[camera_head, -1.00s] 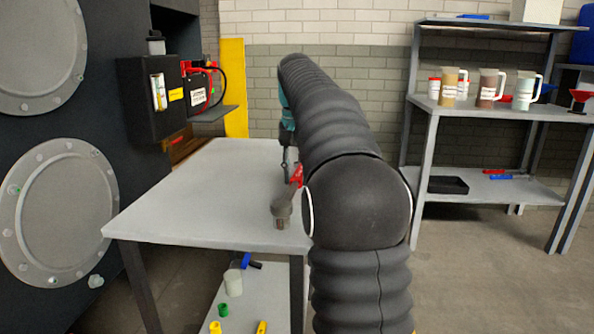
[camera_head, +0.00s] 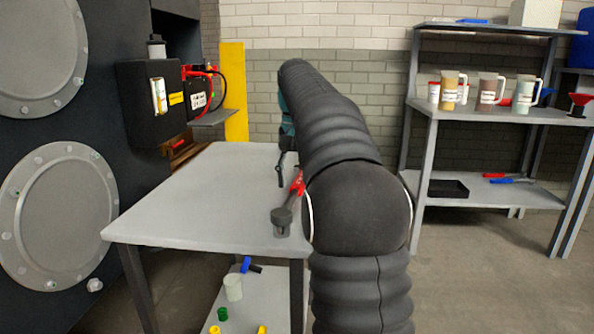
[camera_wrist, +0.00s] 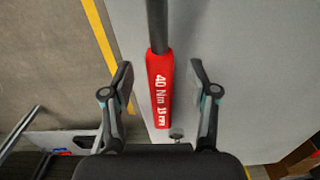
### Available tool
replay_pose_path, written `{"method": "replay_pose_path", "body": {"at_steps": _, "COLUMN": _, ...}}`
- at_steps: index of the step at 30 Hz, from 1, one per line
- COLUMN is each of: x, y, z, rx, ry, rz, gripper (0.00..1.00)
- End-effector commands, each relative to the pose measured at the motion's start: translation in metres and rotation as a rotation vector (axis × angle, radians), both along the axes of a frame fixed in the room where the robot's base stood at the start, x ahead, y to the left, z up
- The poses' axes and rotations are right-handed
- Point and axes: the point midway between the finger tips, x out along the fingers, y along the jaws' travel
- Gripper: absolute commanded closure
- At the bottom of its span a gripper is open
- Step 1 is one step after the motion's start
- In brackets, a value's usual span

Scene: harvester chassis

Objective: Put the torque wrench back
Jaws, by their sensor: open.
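The torque wrench (camera_head: 286,211) is at the right edge of the grey table (camera_head: 185,205), its dark head toward the front. Its red handle (camera_wrist: 160,95), marked "40 Nm", runs between the fingers of my gripper (camera_wrist: 162,85) in the wrist view. The fingers stand apart, with a clear gap on both sides of the handle. In the head view my gripper (camera_head: 282,172) is at the handle, partly hidden by my arm. The wrench appears to rest on the tabletop, but its contact is hard to see.
A dark machine (camera_head: 95,290) with round covers and a black box (camera_head: 140,105) stands left. The tabletop left of the wrench is clear. A cup (camera_head: 233,286) and small parts sit on the table's lower shelf. A metal rack (camera_head: 480,112) with jugs stands right.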

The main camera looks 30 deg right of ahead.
Motion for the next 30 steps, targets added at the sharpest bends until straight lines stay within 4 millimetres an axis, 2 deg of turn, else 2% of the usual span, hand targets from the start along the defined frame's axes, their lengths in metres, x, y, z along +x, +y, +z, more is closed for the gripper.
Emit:
{"method": "replay_pose_path", "body": {"at_steps": 15, "x": 0.001, "y": 0.0, "z": 0.059, "rx": -0.002, "ry": -0.004, "rz": 0.0, "gripper": 0.41}}
{"method": "replay_pose_path", "body": {"at_steps": 22, "x": 0.0, "y": 0.0, "z": 0.072, "rx": -0.001, "ry": -0.003, "rz": 0.0, "gripper": 0.41}}
{"method": "replay_pose_path", "body": {"at_steps": 30, "x": 0.0, "y": 0.0, "z": 0.074, "rx": 0.0, "ry": -0.002, "rz": 0.0, "gripper": 0.41}}
